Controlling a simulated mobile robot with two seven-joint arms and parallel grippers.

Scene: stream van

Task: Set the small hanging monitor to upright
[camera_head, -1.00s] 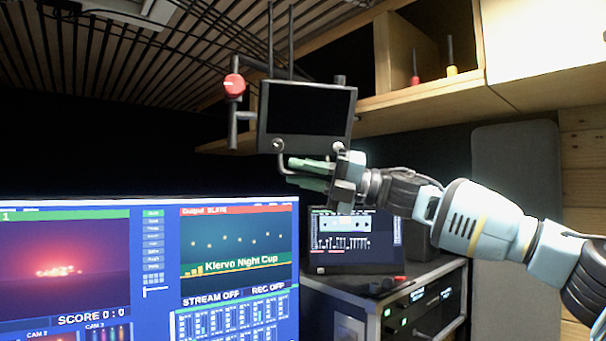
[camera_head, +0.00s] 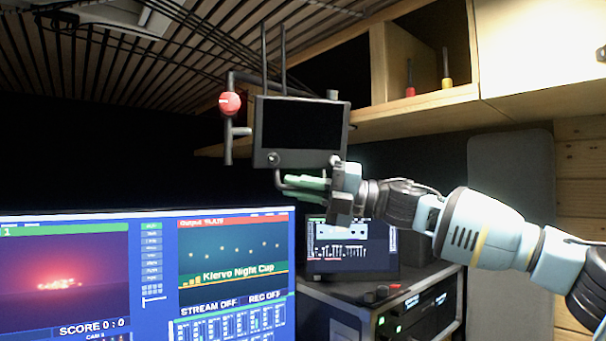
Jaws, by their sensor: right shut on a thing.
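A red knob (camera_head: 230,103) sits on the bracket left of the monitor. My left gripper is not in view.
A large lit screen (camera_head: 150,280) stands below left. A smaller screen (camera_head: 350,246) stands on a rack (camera_head: 410,290) below my right gripper. A wooden shelf (camera_head: 430,103) with red and yellow-handled tools is at upper right.

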